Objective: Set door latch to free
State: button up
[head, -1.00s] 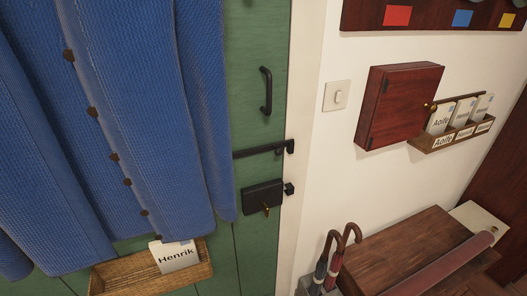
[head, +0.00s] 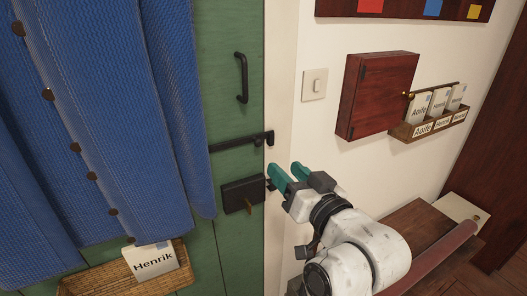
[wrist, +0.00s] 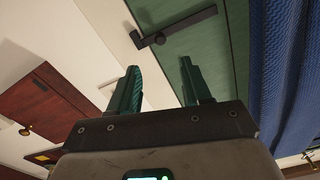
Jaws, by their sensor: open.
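A green door (head: 235,110) stands at the centre-left in the head view. A black latch bar (head: 235,143) lies nearly level across it, its right end at a catch by the door's edge. Below it is a black lock box (head: 238,196) with a small brass turn piece (head: 249,206) hanging down. My gripper (head: 285,170) is open and empty, its teal fingers in front of the frame just right of the lock box. In the wrist view my gripper (wrist: 160,68) points toward the door's edge; the latch bar (wrist: 182,27) shows beyond the fingertips, apart from them.
A blue knitted garment (head: 110,110) hangs over the door's left part. A wicker basket (head: 165,275) with a "Henrik" card is below. A light switch (head: 314,84), a red wall cabinet (head: 375,95) and a card rack (head: 432,126) are on the wall. A wooden bench (head: 415,215) stands below.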

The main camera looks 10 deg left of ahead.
aim_at(260, 144)
jog(key=p+x, duration=0.1)
jog(key=x, duration=0.9)
jog(key=shift+w+a, duration=0.25)
jog(key=shift+w, duration=0.05)
grip_shut()
dwell(0.4)
